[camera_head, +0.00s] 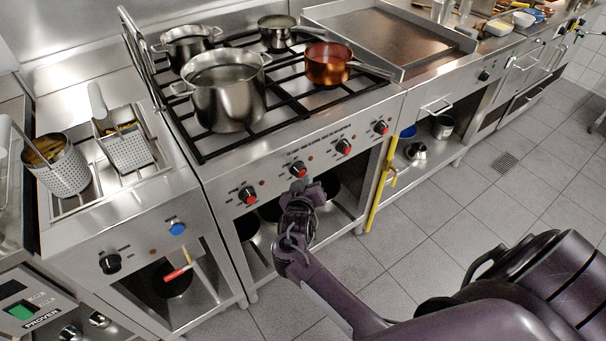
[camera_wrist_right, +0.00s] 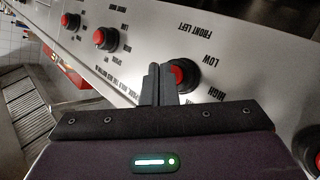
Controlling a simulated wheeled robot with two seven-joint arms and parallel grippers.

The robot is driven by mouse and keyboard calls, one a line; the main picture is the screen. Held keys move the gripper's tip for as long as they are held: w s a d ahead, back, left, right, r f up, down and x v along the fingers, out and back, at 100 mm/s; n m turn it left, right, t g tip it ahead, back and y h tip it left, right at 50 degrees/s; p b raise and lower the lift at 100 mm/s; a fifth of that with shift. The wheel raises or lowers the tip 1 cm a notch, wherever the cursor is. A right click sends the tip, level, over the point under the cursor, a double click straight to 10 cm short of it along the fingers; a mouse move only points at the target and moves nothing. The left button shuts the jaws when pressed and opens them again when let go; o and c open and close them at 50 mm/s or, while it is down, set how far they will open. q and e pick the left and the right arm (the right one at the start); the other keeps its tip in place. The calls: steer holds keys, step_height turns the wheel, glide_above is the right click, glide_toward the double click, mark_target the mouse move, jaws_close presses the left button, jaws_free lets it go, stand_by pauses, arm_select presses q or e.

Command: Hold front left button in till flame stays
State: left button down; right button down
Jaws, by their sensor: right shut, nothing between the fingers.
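The stove front (camera_head: 320,135) carries a row of black knobs with red buttons. In the right wrist view, the words FRONT LEFT appear upside down by one knob with a red button (camera_wrist_right: 180,75). In the head view it is the second knob from the left (camera_head: 298,169). My right gripper (camera_head: 302,186) is shut and empty, just in front of this knob. In the wrist view its fingertips (camera_wrist_right: 160,72) overlap the knob's left edge, beside the red button; I cannot tell whether they touch. No flame shows on the burners. My left gripper is out of view.
A large steel pot (camera_head: 225,95) and a copper pan (camera_head: 328,66) stand on the stove grates. Another knob (camera_head: 248,195) is left of the gripper. A fryer with baskets (camera_head: 128,150) stands at left. A yellow pipe (camera_head: 378,195) runs down at right. The tiled floor is open.

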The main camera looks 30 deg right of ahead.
steer(key=shift+w, duration=0.3)
stand_by(1.7)
stand_by(4.3)
steer(key=shift+s+p, duration=0.55)
steer(key=shift+s, duration=0.2)
steer(key=shift+s+d+p, duration=0.2)
steer(key=shift+s+p, duration=1.5)
steer(key=shift+s, duration=0.8)
